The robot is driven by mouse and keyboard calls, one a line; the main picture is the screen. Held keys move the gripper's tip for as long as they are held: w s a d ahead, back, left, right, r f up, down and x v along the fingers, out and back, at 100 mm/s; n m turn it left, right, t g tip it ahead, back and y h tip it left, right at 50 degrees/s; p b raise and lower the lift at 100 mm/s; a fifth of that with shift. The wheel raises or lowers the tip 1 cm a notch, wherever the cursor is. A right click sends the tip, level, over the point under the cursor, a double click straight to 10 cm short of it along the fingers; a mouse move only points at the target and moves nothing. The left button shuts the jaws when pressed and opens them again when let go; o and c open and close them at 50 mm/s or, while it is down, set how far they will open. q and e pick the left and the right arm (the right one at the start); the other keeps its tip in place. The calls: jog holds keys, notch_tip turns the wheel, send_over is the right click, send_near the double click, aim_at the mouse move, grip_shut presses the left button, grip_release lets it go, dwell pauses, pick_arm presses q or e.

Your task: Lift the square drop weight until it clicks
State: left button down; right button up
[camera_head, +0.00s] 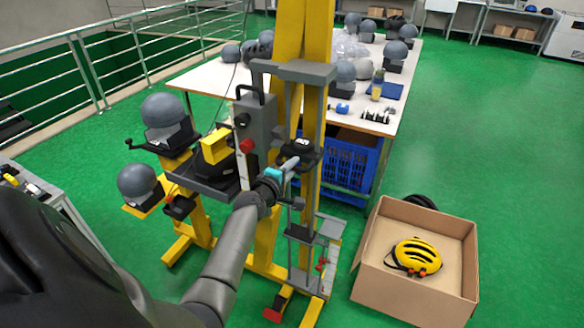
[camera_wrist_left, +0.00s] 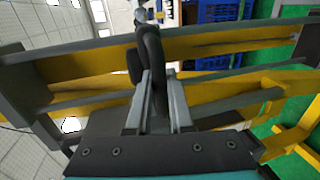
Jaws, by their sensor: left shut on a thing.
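The square drop weight (camera_head: 302,147) is a dark block with a small pale label, seated between the grey guide rails of the yellow drop tower (camera_head: 290,40). My left gripper (camera_head: 290,164) reaches up to it from the lower left. In the left wrist view, my left gripper (camera_wrist_left: 159,82) has its two grey fingers shut on a dark rounded handle (camera_wrist_left: 153,60), apparently the weight's. The finger contact is small and partly hidden in the head view. Whether the weight has latched cannot be told. My right gripper is not in view.
A grey control box (camera_head: 255,125) with a red button stands left of the rails. A cardboard box (camera_head: 455,245) with a yellow helmet (camera_head: 417,256) is at the right. A white table (camera_head: 215,80) stands behind; green floor is open at far right.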

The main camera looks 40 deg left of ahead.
aim_at(291, 150)
pick_arm(q)
jog(key=r+p, duration=0.2)
jog(key=r, duration=0.1)
jog(key=r+p, duration=0.2)
jog(key=r, duration=0.1)
jog(key=shift+w+a+r, duration=0.15)
jog(key=shift+a+r, duration=0.05)
jog(key=c, duration=0.8)
grip_release()
jog(key=shift+d+f, duration=0.1)
jog(key=shift+f, duration=0.05)
jog(key=shift+f, duration=0.1)
jog(key=shift+s+d, duration=0.1)
jog(key=shift+s, duration=0.1)
jog(key=shift+s, duration=0.2)
jog(key=shift+p+v, duration=0.35)
jog(key=shift+v, duration=7)
